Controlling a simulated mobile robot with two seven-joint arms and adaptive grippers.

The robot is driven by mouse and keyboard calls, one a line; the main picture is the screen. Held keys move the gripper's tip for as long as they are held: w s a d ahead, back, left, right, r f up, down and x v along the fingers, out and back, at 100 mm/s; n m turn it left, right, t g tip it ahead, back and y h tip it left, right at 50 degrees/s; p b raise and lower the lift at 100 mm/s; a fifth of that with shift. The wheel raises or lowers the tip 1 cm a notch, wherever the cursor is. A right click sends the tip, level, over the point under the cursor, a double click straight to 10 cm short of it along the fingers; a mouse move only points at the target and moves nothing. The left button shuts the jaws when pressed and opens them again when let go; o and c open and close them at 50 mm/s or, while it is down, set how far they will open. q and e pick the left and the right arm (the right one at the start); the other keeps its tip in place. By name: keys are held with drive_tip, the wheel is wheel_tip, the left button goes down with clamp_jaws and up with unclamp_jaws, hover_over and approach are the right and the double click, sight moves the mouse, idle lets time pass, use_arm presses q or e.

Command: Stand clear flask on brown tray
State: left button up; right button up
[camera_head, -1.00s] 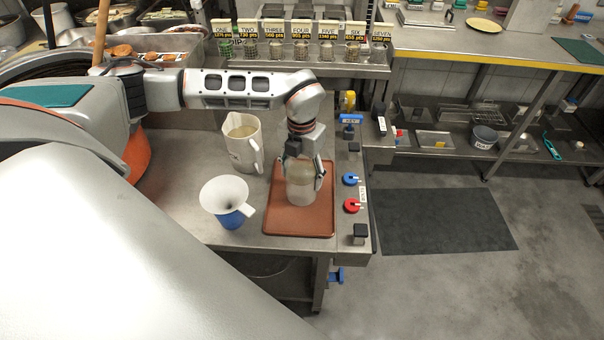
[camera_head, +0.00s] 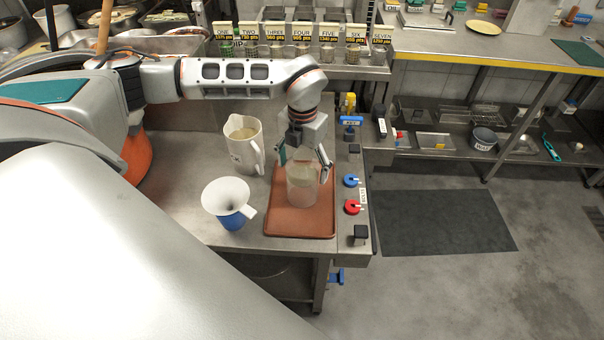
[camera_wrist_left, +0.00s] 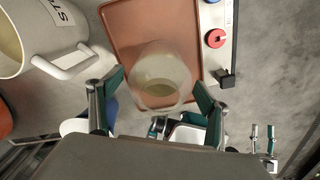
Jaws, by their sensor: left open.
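The clear flask (camera_head: 302,186) stands upright on the brown tray (camera_head: 285,224), with pale contents inside. In the left wrist view the flask (camera_wrist_left: 161,78) shows from above, over the tray (camera_wrist_left: 125,22). My left gripper (camera_head: 305,166) is open around the top of the flask, with one finger to each side. In the left wrist view the fingers of my left gripper (camera_wrist_left: 158,98) are spread wide, with gaps to the flask's sides.
A white pitcher (camera_head: 240,146) stands left of the tray. A funnel (camera_head: 226,194) sits in a blue-based jug (camera_head: 234,220) at the tray's left front. Blue (camera_head: 350,180) and red (camera_head: 352,206) knobs line the right edge. A row of labelled cups stands behind.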

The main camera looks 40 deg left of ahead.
use_arm(q)
wheel_tip(320, 180, up, 7)
drive_tip(key=shift+p, duration=0.35)
drive_tip(key=shift+r, duration=0.8)
